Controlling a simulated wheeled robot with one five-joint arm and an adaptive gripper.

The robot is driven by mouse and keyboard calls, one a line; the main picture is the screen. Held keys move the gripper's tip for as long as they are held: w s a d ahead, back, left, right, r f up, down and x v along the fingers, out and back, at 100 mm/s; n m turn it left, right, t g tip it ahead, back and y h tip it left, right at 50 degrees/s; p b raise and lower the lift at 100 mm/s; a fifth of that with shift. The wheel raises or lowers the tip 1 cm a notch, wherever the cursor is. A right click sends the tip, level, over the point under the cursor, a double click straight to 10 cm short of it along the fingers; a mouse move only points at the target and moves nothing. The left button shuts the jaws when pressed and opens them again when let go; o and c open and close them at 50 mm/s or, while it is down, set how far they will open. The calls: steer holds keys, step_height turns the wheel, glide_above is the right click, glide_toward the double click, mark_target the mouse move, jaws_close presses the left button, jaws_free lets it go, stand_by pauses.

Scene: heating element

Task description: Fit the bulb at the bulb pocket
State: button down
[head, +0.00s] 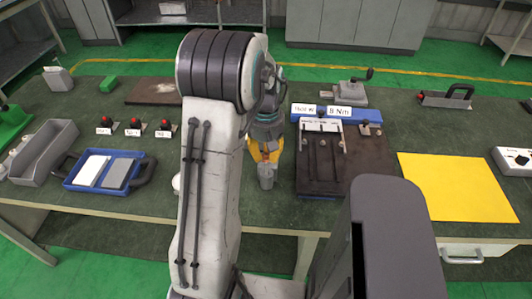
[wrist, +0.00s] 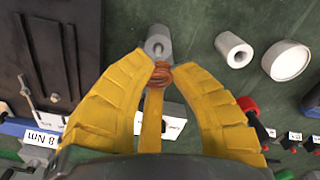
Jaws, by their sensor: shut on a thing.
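My gripper (wrist: 160,76) has its yellow fingers closed around a copper-coloured coiled piece (wrist: 158,74), which I take to be the bulb's end. A grey cylinder (wrist: 158,42) with a small hole in its face lies just beyond the fingertips, in line with this piece. I cannot tell whether the two are joined. In the head view my gripper (head: 266,158) points down over the mat, left of the dark fixture board (head: 318,188). A grey part (head: 267,176) shows under its tips. The dark board also shows at the left of the wrist view (wrist: 40,50). I cannot make out the bulb pocket.
A grey tube (wrist: 234,50) and a white round cup (wrist: 287,60) stand right of the fingers in the wrist view. A blue tray (head: 75,183), red-topped buttons (head: 134,124) and a yellow sheet (head: 455,187) lie around. Green mat between gripper and board is clear.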

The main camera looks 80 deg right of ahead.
mark_target(266, 164)
steer(key=shift+f+b, duration=1.7)
steer(key=shift+f, duration=0.45)
steer(key=c, duration=1)
jaws_free()
steer(key=shift+c, duration=0.2)
steer(key=shift+r, duration=0.15)
step_height(266, 164, up, 12)
steer(key=shift+f, duration=0.15)
